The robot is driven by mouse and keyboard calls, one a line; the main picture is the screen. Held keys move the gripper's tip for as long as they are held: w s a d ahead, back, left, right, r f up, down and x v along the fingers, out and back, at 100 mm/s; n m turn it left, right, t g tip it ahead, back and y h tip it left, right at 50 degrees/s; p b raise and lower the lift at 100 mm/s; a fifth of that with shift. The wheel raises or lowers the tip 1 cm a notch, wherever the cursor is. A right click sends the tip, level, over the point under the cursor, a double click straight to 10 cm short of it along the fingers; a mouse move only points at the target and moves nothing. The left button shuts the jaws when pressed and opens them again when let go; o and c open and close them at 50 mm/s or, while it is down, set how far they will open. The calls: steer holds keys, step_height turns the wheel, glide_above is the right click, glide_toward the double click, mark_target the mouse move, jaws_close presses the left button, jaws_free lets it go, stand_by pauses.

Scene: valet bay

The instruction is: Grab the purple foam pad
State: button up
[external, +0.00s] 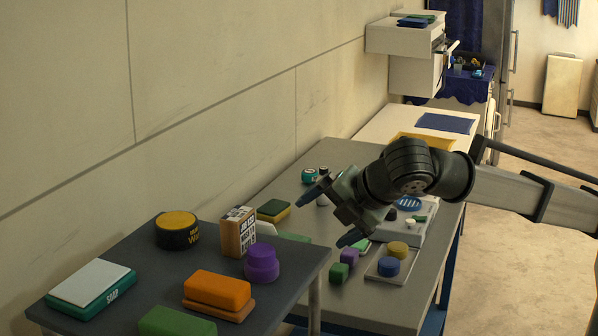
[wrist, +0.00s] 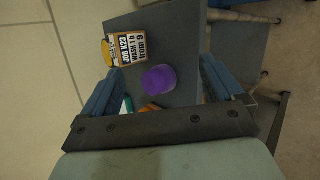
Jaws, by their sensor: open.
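The purple foam pad (external: 262,264) is round, with a narrower top, and stands on the dark grey table at its right end, beside a printed box. In the wrist view the purple pad (wrist: 160,80) shows between my fingers, beyond their tips. My gripper (external: 330,216) is open and empty, with its blue-grey fingers spread. It is above and to the right of the pad in the external view, apart from it. My fingers also frame the wrist view (wrist: 157,70).
The box with printed text (external: 238,231) stands close to the pad. An orange block (external: 217,290), a round yellow-topped tin (external: 177,230), a soap box (external: 91,287) and a green block (external: 177,322) share the dark table (external: 135,265). A second grey table (external: 345,151) holds several small items.

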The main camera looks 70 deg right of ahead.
mark_target(264, 248)
steer(key=w+a+r+m+g+y, duration=0.1)
steer(key=w+r+m+g+y, duration=0.55)
steer(key=m, duration=0.25)
steer(key=shift+t, duration=0.35)
steer(key=x, duration=1.4)
steer(key=shift+w+f, duration=0.1)
steer(key=shift+f, duration=0.3)
steer(key=c, duration=1.1)
steer(key=shift+c, duration=0.2)
